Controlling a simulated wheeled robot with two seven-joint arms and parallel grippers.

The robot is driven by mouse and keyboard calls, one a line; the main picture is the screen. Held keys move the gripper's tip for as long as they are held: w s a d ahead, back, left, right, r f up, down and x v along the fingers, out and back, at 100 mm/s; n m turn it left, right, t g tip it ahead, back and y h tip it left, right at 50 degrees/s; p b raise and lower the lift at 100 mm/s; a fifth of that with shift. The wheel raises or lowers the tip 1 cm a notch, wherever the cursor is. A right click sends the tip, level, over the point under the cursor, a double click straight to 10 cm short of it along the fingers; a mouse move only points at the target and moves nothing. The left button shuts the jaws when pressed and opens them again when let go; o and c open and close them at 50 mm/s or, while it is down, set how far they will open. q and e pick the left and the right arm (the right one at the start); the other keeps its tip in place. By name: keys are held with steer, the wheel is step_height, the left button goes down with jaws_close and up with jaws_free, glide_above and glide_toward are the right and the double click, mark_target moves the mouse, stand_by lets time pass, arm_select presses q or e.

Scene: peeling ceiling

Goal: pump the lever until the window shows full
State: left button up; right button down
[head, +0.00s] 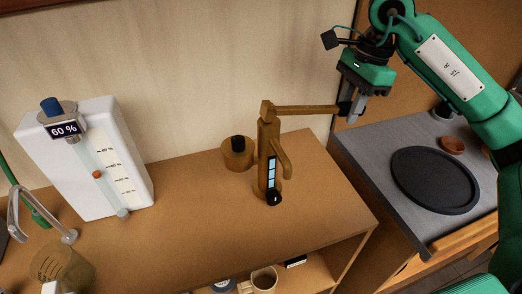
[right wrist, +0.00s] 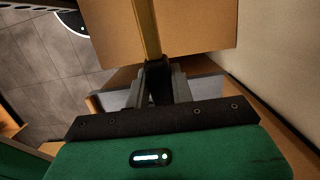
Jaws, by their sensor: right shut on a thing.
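A brown pump (head: 268,150) stands upright on the wooden counter. Its lever (head: 305,109) sticks out to the right from the pump's top, roughly level. A narrow upright window (head: 271,171) on the pump's front shows several pale blue segments; I cannot tell clearly whether it reads full. My right gripper (head: 350,106) is shut on the dark end of the lever, to the right of the pump. In the right wrist view the lever (right wrist: 146,28) runs down between the fingers of my right gripper (right wrist: 157,85). My left gripper is not in view.
A white tank (head: 95,170) with a "60 %" display stands at the left, near a metal tap (head: 35,212). A brown jar (head: 238,155) sits just left of the pump. A black round tray (head: 434,180) lies on the grey surface at right. The counter's front right is clear.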

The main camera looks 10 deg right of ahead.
steer(key=shift+r+h+p, duration=0.4)
steer(key=shift+r+p, duration=0.1)
steer(key=shift+r, duration=0.35)
steer(key=r+p, duration=0.1)
steer(key=p, duration=0.2)
steer(key=shift+d+r+h, duration=0.1)
steer(key=shift+r+h, duration=0.3)
steer(key=shift+r+h+p, duration=0.1)
steer(key=shift+h+p, duration=0.2)
steer(key=shift+p, duration=0.4)
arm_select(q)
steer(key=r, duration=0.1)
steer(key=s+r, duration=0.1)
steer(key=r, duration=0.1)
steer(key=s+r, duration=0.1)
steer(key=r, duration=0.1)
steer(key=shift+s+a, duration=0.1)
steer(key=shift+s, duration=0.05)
arm_select(e)
steer(key=shift+c, duration=1.8)
jaws_free()
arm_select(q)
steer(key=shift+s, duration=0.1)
